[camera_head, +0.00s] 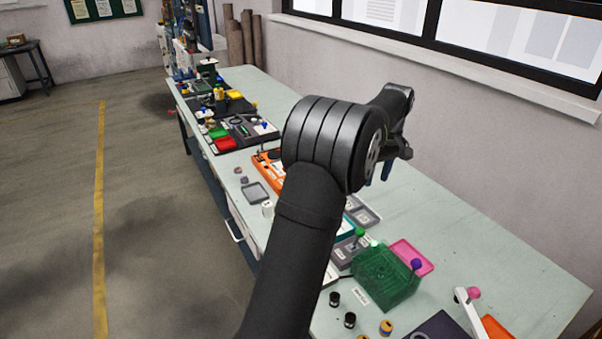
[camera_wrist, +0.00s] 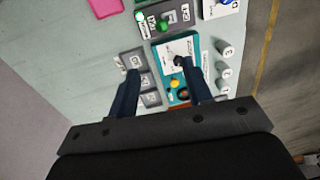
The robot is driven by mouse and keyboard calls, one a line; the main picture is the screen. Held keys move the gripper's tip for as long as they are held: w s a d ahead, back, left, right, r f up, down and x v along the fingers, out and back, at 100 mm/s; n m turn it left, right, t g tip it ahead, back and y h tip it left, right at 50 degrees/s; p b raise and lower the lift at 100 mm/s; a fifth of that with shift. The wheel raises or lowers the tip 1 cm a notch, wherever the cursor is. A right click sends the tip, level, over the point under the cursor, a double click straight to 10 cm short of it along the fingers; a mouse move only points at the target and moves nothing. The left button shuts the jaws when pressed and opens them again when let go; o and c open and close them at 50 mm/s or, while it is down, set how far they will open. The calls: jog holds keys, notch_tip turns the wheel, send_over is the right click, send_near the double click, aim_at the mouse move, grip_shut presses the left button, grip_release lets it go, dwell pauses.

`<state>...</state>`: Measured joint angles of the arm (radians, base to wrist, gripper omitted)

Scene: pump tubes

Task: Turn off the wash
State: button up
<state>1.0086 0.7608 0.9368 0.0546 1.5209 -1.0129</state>
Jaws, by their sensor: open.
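My gripper (camera_wrist: 163,72) is open and empty; its two dark blue fingers reach over the bench, and it also shows in the camera_head view (camera_head: 379,173). Between and beyond the fingertips, in the wrist view, lies a teal-edged panel (camera_wrist: 166,66) with a white face. It carries a black knob (camera_wrist: 179,60) close to the right fingertip, a yellow button (camera_wrist: 174,83) and an orange-red part (camera_wrist: 183,95). I cannot tell whether a finger touches the knob. Which control belongs to the wash cannot be read. In the camera_head view my arm hides most of the panel.
A grey box with a green knob (camera_wrist: 162,27) is above the panel in the wrist view. Grey labelled tiles (camera_wrist: 134,60) lie left, numbered cylinders (camera_wrist: 222,67) right. A green rack (camera_head: 386,277) and pink tray (camera_head: 412,256) stand nearby. The bench's window side (camera_head: 470,235) is clear.

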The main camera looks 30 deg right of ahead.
jog(key=shift+d+f+m, duration=0.15)
jog(key=shift+f+m, duration=0.15)
jog(key=c, duration=0.7)
jog(key=d+f+m, duration=0.1)
jog(key=f+m, duration=0.2)
jog(key=d+f+m+t, duration=0.1)
jog(key=f+m, duration=0.2)
jog(key=m, duration=0.1)
jog(key=w+d+f+m, duration=0.1)
jog(key=d+f+m, duration=0.1)
jog(key=f+m, duration=0.1)
jog(key=shift+w+f+m, duration=0.1)
jog(key=shift+f+m, duration=0.25)
jog(key=shift+m, duration=0.35)
grip_shut()
jog(key=shift+d+f+m+t, duration=0.3)
jog(key=shift+f+m, duration=0.25)
jog(key=shift+m, duration=0.15)
